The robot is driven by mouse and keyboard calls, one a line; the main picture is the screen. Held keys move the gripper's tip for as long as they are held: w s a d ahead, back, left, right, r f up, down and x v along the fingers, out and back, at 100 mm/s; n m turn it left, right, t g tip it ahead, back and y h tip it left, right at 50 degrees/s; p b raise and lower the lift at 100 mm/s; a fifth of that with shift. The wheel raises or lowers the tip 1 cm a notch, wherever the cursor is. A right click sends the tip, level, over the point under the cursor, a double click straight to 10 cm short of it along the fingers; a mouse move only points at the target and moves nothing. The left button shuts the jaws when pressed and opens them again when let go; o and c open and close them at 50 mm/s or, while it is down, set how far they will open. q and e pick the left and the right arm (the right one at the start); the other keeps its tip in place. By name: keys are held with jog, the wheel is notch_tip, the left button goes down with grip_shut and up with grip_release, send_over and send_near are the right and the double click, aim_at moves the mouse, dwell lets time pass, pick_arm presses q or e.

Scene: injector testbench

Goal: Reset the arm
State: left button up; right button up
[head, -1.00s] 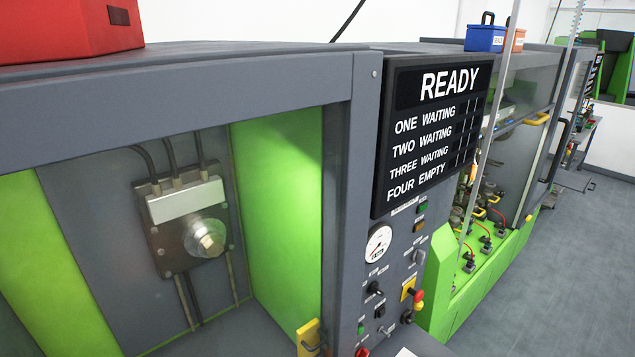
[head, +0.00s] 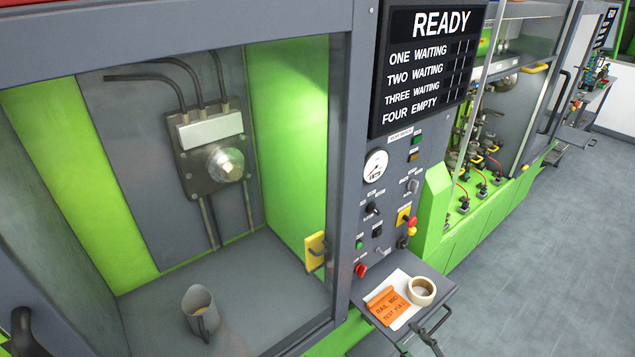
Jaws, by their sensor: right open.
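My right gripper (head: 435,331) shows at the bottom of the head view, small and dark. It is open and appears empty, just in front of the small shelf (head: 440,291) under the control panel. An orange labelled card on white paper (head: 388,304) and a roll of tape (head: 421,290) lie on that shelf, apart from the fingers.
The test cabinet (head: 345,130) fills the left, with a metal cup (head: 200,312) on its floor. A panel with a gauge (head: 376,166) and knobs stands beside it, below a READY display (head: 425,70). The floor (head: 540,240) at right is clear.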

jog(key=s+d+f+m+g+h, duration=0.4)
jog(key=s+d+f+m+h, duration=0.35)
jog(key=d+m+h, duration=0.45)
jog(key=s+a+f+m+g+y, duration=0.1)
jog(key=s+a+f+m+g, duration=0.2)
jog(key=s, duration=0.6)
jog(key=s+f+m+g+y, duration=0.1)
jog(key=s+f+m+g, duration=0.3)
jog(key=s, duration=0.5)
jog(key=s+a+f+n+g, duration=0.1)
jog(key=s+f, duration=0.1)
jog(key=f, duration=1.4)
jog(key=s+a+f+g, duration=0.1)
jog(key=s+f, duration=0.1)
jog(key=f, duration=1.4)
pick_arm(q)
jog(key=shift+s, duration=0.7)
pick_arm(e)
jog(key=s+f+g+y, duration=0.1)
jog(key=s+f, duration=1.4)
jog(key=s, duration=0.2)
jog(key=shift+s+d+n, duration=0.25)
jog(key=shift+d+n, duration=0.1)
jog(key=shift+n, duration=0.05)
